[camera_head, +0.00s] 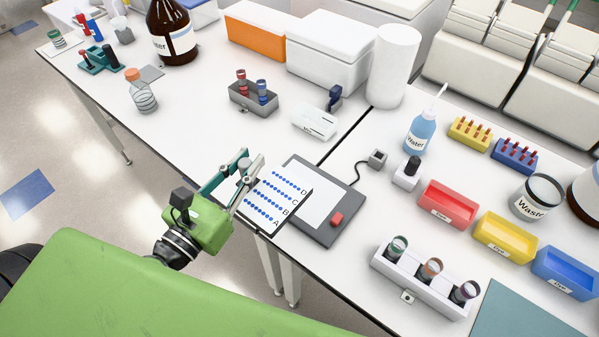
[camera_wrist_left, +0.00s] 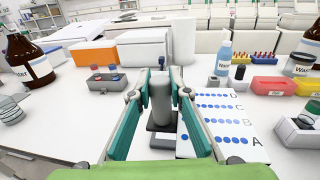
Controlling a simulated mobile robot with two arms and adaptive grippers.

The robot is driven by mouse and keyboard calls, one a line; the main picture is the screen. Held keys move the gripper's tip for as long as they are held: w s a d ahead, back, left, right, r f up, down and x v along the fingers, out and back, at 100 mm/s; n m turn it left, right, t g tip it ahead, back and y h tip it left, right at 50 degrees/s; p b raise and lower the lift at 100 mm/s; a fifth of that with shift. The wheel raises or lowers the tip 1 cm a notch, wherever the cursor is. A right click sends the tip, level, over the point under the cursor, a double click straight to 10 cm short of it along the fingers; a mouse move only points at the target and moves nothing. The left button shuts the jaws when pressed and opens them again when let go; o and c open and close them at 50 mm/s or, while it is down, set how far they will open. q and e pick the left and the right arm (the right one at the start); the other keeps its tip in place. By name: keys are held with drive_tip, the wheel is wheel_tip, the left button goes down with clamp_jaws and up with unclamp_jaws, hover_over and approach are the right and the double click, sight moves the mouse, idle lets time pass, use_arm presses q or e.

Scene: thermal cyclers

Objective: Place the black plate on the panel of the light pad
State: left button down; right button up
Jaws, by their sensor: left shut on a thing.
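The black plate (camera_head: 275,201) has dark edges and a white top with rows of blue dots lettered A to D. My left gripper (camera_head: 250,170) is shut at its left edge. The plate overlaps the left side of the grey light pad (camera_head: 346,225) in the head view; its height above the pad is hard to tell. The pad's white panel (camera_head: 322,202) shows to the plate's right, with a red knob below it. In the left wrist view the plate (camera_wrist_left: 222,122) lies right of the fingers (camera_wrist_left: 160,85), with a grey post between them. My right gripper is out of view.
A small grey block (camera_head: 376,158) on a cable stands beyond the pad. A white vial rack (camera_head: 420,281) and a red dye tray (camera_head: 447,204) lie to the right. A grey tube rack (camera_head: 252,97) and white case (camera_head: 315,122) stand behind.

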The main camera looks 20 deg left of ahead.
use_arm(q)
drive_tip(key=w+d+f+p, duration=0.2)
drive_tip(key=w, duration=0.4)
drive_tip(key=b, duration=0.4)
hover_over(290, 167)
drive_tip(key=s+d, duration=0.2)
drive_tip(key=s, duration=0.2)
drive_tip(key=f, duration=1)
drive_tip(key=shift+s+a, duration=0.15)
drive_tip(key=shift+a, duration=0.1)
drive_tip(key=shift+p, duration=0.3)
drive_tip(key=shift+f, duration=0.2)
drive_tip(key=c, duration=1.9)
unclamp_jaws()
drive_tip(key=shift+r, duration=0.1)
